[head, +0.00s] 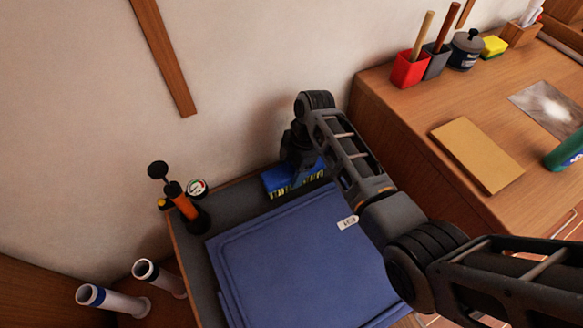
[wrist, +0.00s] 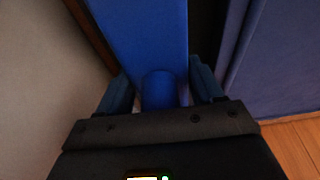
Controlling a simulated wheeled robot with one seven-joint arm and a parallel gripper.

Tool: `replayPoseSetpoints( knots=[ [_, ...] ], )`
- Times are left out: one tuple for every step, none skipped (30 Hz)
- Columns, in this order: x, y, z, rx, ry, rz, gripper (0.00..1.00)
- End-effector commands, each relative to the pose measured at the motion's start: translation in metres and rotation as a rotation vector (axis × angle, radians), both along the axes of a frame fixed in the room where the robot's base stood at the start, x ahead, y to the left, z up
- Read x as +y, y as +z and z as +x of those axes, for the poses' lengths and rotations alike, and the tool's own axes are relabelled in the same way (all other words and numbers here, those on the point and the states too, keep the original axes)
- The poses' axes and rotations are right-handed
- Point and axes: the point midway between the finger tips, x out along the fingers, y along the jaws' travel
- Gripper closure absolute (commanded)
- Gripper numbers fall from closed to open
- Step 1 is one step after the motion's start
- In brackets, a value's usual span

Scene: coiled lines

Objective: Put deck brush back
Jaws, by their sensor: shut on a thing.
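The deck brush (head: 292,178) is a blue block with yellow and dark bristles along its lower side. It is at the back of a grey-topped stand, behind a folded blue cloth. My gripper (head: 303,150) is directly above it, partly hidden by my own arm. In the wrist view, my gripper (wrist: 163,88) has its two fingers on either side of a short blue round stub of the deck brush (wrist: 140,35), and is shut on it. I cannot tell whether the bristles touch the grey surface.
The folded blue cloth (head: 300,260) fills most of the stand. An orange and black pump (head: 182,202) and a gauge (head: 197,188) are at its left corner. White tubes (head: 112,299) are at lower left. A wooden desk (head: 410,110) with red cup (head: 408,70) is at right.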

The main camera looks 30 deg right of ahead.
Motion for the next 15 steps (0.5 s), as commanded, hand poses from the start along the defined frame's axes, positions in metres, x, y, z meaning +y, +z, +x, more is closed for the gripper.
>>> replayPoseSetpoints(
  knots=[
    [0.0000, 0.0004, 0.0004, -0.001, 0.000, 0.000, 0.67],
    [-0.0001, -0.0001, 0.0004, -0.001, 0.000, 0.000, 0.67],
    [-0.0001, -0.0014, 0.0003, -0.001, 0.000, 0.000, 0.67],
    [0.0000, -0.0025, 0.0003, -0.001, 0.000, 0.000, 0.67],
    [-0.0001, -0.0034, 0.0003, -0.001, 0.000, 0.000, 0.67],
    [0.0000, -0.0028, 0.0001, 0.000, 0.000, 0.000, 0.31],
    [-0.0001, -0.0026, 0.0001, 0.000, 0.000, 0.000, 0.28],
    [-0.0001, -0.0026, 0.0001, 0.000, 0.000, 0.000, 0.25],
    [0.0000, -0.0026, 0.0000, 0.000, 0.000, 0.000, 0.21],
    [0.0000, -0.0026, 0.0000, 0.000, 0.000, 0.000, 0.18],
    [0.0000, -0.0026, 0.0000, 0.000, 0.000, 0.000, 0.16],
    [0.0000, -0.0026, 0.0000, 0.000, 0.000, 0.000, 0.12],
    [0.0000, -0.0026, 0.0000, 0.000, 0.000, 0.000, 0.09],
    [0.0000, -0.0026, 0.0000, 0.000, 0.000, 0.000, 0.08],
    [0.0000, -0.0025, 0.0000, 0.000, 0.000, 0.000, 0.08]
  ],
)
